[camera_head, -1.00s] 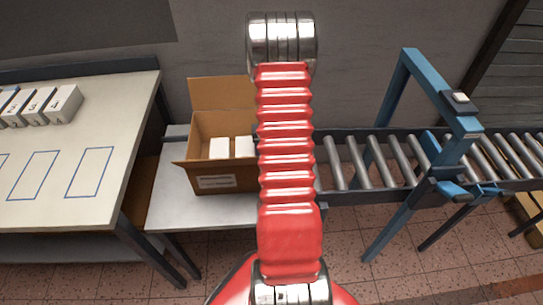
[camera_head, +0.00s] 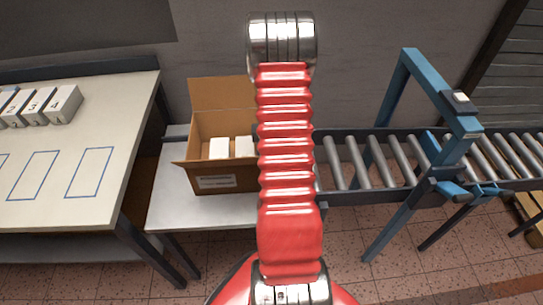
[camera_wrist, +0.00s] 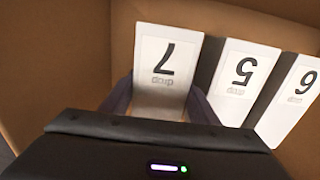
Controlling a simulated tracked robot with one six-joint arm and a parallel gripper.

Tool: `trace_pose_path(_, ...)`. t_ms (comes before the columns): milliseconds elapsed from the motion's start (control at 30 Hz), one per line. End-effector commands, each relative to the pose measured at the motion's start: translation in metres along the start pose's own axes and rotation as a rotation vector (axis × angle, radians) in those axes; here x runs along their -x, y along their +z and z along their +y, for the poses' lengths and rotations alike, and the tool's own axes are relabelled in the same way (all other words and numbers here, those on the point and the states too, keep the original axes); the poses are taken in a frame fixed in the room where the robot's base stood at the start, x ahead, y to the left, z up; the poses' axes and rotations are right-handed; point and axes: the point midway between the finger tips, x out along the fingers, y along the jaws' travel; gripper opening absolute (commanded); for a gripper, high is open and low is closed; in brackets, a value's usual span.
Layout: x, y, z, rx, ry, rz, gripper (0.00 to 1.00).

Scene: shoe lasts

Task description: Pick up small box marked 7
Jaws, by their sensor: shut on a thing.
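The small white box marked 7 (camera_wrist: 166,62) stands in the wrist view inside a brown cardboard carton, its number upside down. My gripper (camera_wrist: 160,100) is shut on it, with one dark finger on each side. The carton (camera_head: 226,180) shows in the head view with its back flap up and white box tops inside. My gripper is hidden there behind my red arm. The box marked 5 (camera_wrist: 240,72) stands just to the right of the 7, and the box marked 6 (camera_wrist: 295,95) is beyond it.
The carton stands on a light side table (camera_head: 200,212). A roller conveyor (camera_head: 370,160) with a blue frame (camera_head: 400,90) lies to the right. A white table (camera_head: 75,140) at left holds numbered boxes (camera_head: 62,104) and blue outlined rectangles.

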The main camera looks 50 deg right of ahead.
Motion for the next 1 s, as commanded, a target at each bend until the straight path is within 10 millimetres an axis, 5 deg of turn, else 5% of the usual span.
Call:
trace_pose_path(367, 0.009, -0.001, 0.0, 0.0, 0.0, 0.002, 0.28)
trace_pose_path(1000, 0.097, 0.0, 0.0, 0.0, 0.0, 0.001, 0.28)
